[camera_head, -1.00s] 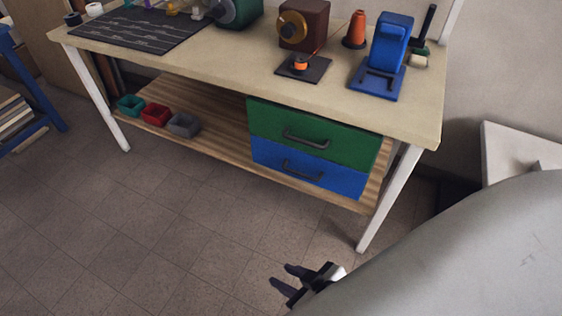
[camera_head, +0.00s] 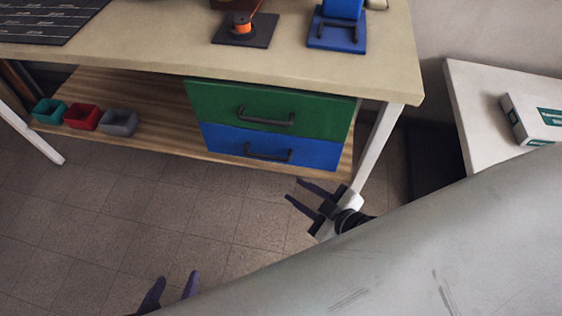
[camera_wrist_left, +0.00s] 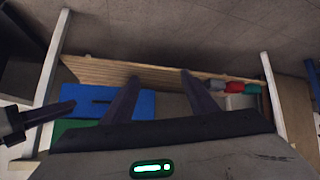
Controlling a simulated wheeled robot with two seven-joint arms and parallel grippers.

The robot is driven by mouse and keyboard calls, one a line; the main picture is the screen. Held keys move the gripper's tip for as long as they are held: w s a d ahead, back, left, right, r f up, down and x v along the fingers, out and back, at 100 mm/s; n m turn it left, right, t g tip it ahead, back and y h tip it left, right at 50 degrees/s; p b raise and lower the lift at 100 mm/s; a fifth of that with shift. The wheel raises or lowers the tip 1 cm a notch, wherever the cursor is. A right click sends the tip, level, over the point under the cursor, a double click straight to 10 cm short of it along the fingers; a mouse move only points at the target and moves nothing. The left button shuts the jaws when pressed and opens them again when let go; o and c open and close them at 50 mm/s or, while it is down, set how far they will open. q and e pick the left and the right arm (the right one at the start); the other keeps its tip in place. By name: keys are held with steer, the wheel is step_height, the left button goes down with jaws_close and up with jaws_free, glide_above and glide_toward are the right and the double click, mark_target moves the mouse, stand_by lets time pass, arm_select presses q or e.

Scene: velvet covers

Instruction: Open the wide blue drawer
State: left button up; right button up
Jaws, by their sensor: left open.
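The wide blue drawer (camera_head: 232,138) is the lower of two drawers under the workbench, and it looks closed. Its dark bar handle (camera_head: 268,156) is on the front face. The drawer (camera_wrist_left: 140,104) also shows upside down in the left wrist view, partly behind a finger. My left gripper (camera_head: 177,277) is open and empty at the bottom edge of the head view, apart from the drawer. Its fingers (camera_wrist_left: 160,74) stand spread in the wrist view. My right gripper (camera_head: 294,189) is open and empty, below and right of the blue handle in the picture.
The green drawer (camera_head: 215,101) is directly above. A white table leg (camera_head: 375,150) stands right of the drawers. Teal, red and grey bins (camera_head: 118,122) sit on the wooden shelf (camera_head: 160,103). A white side table (camera_head: 480,110) is at right. Floor before the bench is clear.

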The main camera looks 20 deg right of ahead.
mark_target(273, 159)
steer(key=w+d+f+n+y+b, duration=0.35)
steer(key=w+n+y+b, duration=0.35)
steer(key=n, duration=0.4)
steer(key=shift+h, duration=0.6)
steer(key=x, duration=0.2)
steer(key=b+x, duration=0.1)
steer(key=x, duration=0.2)
steer(key=w+d+r+b+x, duration=0.1)
steer(key=x, duration=0.2)
steer(key=shift+a, duration=0.1)
steer(key=shift+w+a+f, duration=0.15)
steer(key=shift+w+a, duration=0.2)
steer(key=shift+w, duration=0.15)
arm_select(q)
step_height(273, 159, down, 7)
steer(key=d, duration=0.2)
steer(key=shift+w+h, duration=0.4)
steer(key=shift+w, duration=0.05)
steer(key=shift+a, duration=0.1)
arm_select(e)
jaws_close()
